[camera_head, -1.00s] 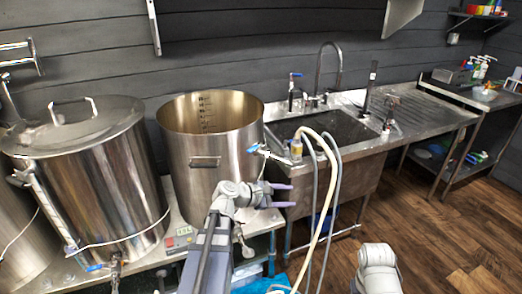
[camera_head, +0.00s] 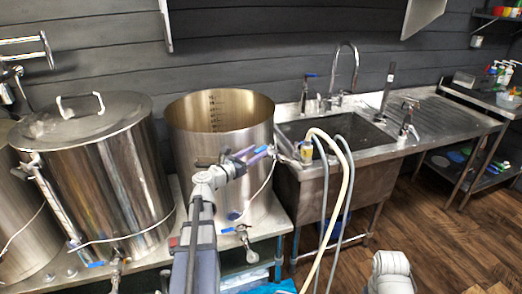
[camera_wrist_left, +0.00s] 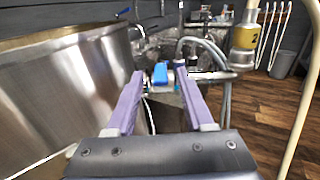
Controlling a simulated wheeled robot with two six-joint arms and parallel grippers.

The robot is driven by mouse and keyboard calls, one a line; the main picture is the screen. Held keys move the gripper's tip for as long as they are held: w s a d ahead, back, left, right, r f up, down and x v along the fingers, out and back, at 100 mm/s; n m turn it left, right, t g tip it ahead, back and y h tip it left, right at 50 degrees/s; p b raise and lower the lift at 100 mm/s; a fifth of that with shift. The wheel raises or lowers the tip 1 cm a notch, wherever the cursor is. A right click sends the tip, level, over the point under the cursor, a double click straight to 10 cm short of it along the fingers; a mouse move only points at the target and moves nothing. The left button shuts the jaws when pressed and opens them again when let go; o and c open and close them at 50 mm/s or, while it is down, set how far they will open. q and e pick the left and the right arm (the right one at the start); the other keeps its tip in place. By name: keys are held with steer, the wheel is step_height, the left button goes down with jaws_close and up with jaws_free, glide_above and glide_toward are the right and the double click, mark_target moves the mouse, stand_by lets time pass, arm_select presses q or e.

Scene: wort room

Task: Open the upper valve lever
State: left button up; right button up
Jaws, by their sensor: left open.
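The upper valve's blue lever (camera_wrist_left: 160,74) shows in the left wrist view, ahead of and between my left gripper's purple fingertips (camera_wrist_left: 160,86). The fingers are apart, with a gap on each side of the lever in that view; I cannot tell how deep between them it sits. In the head view my left gripper (camera_head: 254,156) is at the upper right side of the open steel kettle (camera_head: 180,140) and largely hides the valve. The metal valve fitting (camera_wrist_left: 210,75) runs right from the lever. My right gripper is out of frame.
A lower valve with a blue handle (camera_head: 230,229) is below my left arm. Hoses (camera_head: 345,190) and a yellow-labelled fitting (camera_head: 306,152) hang right of the gripper, before the sink (camera_head: 300,185). A lidded kettle (camera_head: 125,180) stands left. Wooden floor lies open at right.

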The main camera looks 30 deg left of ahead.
mark_target(265, 148)
arm_select(q)
steer(key=shift+w+d, duration=0.15)
steer(key=shift+w, duration=0.65)
steer(key=shift+w+d, duration=0.15)
steer(key=shift+w, duration=0.6)
jaws_close()
